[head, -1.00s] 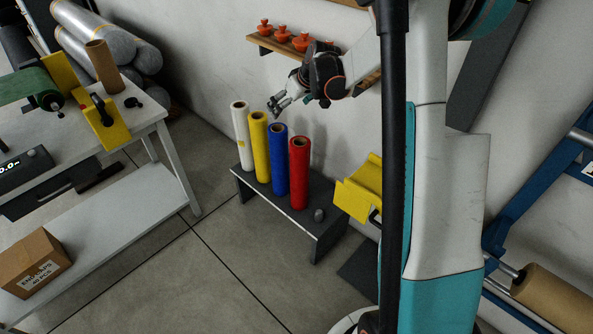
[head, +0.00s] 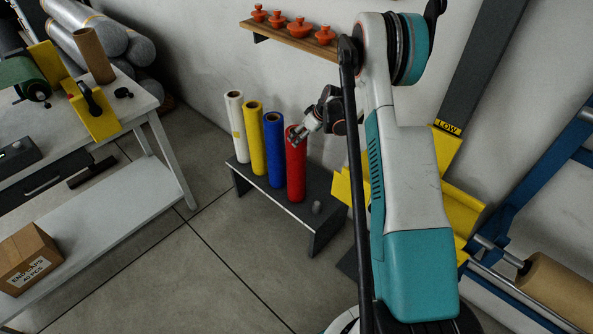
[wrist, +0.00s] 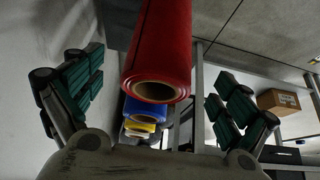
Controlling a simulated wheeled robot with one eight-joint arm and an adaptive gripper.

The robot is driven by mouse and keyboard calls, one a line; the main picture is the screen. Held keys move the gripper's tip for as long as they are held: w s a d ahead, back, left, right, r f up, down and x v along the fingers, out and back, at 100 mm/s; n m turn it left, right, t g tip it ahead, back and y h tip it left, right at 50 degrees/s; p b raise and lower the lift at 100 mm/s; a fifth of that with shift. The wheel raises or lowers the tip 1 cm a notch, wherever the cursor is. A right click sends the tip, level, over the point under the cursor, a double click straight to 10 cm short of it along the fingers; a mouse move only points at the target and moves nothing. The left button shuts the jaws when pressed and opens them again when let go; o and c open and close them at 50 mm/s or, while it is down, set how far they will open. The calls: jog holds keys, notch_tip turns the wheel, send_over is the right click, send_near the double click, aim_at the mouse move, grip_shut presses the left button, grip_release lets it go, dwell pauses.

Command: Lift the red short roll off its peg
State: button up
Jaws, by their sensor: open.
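The red roll (head: 296,172) stands upright at the right end of a row of rolls on a low dark bench. My gripper (head: 297,138) is at the top of the red roll in the head view and covers part of its upper end. In the wrist view the red roll (wrist: 162,50) lies between the two open fingers (wrist: 155,100), with its open core end facing the camera. Gaps show on both sides between roll and fingers. The peg is hidden.
Blue (head: 274,150), yellow (head: 254,138) and white (head: 235,125) rolls stand close by on the dark bench (head: 262,183). A small grey knob (head: 317,207) is at its right end. A shelf (head: 290,40) with orange knobbed pieces is above. A yellow bracket (head: 345,190) stands to the right.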

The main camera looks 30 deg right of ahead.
jog(key=b, duration=0.3)
send_over(296, 158)
jog(key=w+d, duration=0.2)
jog(key=w, duration=0.2)
notch_tip(296, 158, down, 6)
jog(key=shift+s, duration=0.2)
jog(key=c, duration=2.2)
jog(key=shift+o, duration=0.2)
jog(key=shift+r, duration=0.1)
jog(key=shift+w+r, duration=0.1)
